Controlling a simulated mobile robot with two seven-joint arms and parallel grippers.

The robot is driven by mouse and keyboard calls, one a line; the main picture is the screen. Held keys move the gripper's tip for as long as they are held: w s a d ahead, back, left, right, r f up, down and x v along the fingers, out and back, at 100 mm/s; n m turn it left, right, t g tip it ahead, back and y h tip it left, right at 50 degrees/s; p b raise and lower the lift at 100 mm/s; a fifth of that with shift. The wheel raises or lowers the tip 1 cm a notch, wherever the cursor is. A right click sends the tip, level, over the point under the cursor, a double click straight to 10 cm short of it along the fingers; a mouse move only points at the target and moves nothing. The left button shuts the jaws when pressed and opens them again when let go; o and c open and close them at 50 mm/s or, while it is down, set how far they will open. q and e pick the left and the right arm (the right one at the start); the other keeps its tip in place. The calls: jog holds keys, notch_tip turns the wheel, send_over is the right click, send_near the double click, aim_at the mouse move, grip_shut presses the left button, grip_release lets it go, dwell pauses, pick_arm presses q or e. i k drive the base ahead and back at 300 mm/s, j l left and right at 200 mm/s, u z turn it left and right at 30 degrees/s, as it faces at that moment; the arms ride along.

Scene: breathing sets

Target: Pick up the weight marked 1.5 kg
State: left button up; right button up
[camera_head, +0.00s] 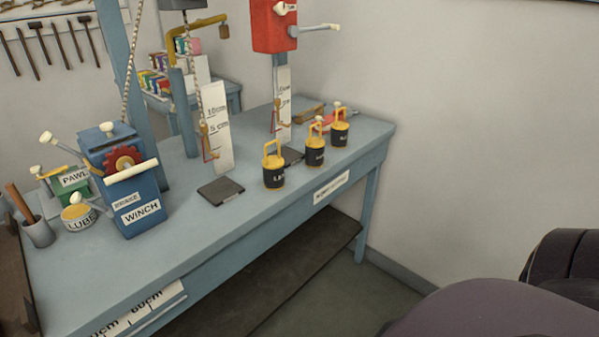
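Three weights with black bodies, yellow rims and yellow loop handles stand upright on the blue-grey workbench (228,236). The front weight (274,176) is nearest me, the middle weight (315,155) is behind it to the right, and the back weight (340,136) is farthest. Each has pale marking on its black side, too small to read surely, so I cannot tell which is 1.5 kg. Neither of my grippers is in view. A dark, rounded shape at the lower right looks like part of my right arm.
A blue winch box (140,208), a lube tin (79,216) and a green pawl box (72,181) stand at the left. Two upright scale cards with hanging hooks are behind the weights. A dark plate (221,190) lies left of them. Bench front is clear.

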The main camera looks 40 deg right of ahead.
aim_at(273, 170)
jog(key=l+z, duration=0.4)
jog(key=l, duration=2.05)
jog(key=l+u, duration=0.5)
jog(key=l, duration=0.95)
